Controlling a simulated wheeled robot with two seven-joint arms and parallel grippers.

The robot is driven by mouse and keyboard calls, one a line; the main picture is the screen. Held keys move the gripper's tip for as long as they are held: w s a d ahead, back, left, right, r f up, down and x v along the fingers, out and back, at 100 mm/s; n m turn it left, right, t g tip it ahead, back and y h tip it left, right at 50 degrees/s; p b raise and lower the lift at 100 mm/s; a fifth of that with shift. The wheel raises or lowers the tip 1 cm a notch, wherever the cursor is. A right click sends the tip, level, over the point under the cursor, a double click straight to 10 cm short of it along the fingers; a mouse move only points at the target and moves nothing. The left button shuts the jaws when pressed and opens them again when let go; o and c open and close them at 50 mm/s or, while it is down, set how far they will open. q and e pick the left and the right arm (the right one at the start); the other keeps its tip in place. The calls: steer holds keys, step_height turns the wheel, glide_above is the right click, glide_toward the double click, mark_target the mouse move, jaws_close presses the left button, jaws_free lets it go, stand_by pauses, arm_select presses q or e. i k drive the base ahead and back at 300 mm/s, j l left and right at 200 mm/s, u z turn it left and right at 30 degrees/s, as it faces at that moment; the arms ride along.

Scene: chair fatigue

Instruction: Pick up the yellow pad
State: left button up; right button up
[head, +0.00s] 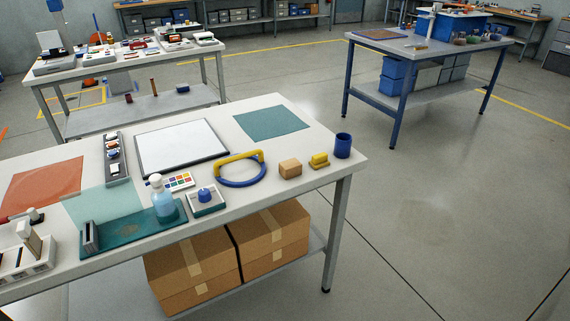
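A small yellow block-like thing (319,161), which looks like the yellow pad, lies near the right end of the near grey table (330,184). It has a raised top part. It sits between a tan wooden block (290,169) on its left and a dark blue cup (342,146) on its right, apart from the block and close to the cup. Neither of my grippers shows in the head view, so nothing is seen holding the yellow pad.
A blue ring with a yellow arc (240,168) lies left of the block. The floor (450,220) right of the table is clear.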

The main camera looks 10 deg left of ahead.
mark_target(319, 160)
steer(key=i+l+u, duration=0.25)
steer(key=l, duration=0.4)
steer(key=i+l+u, duration=0.1)
steer(key=i+l, duration=0.15)
steer(key=i+l+u, duration=0.1)
steer(key=l, duration=0.35)
steer(key=i+l+u, duration=0.1)
steer(key=l, duration=0.3)
steer(key=i+l+u, duration=0.15)
steer(key=l, duration=0.2)
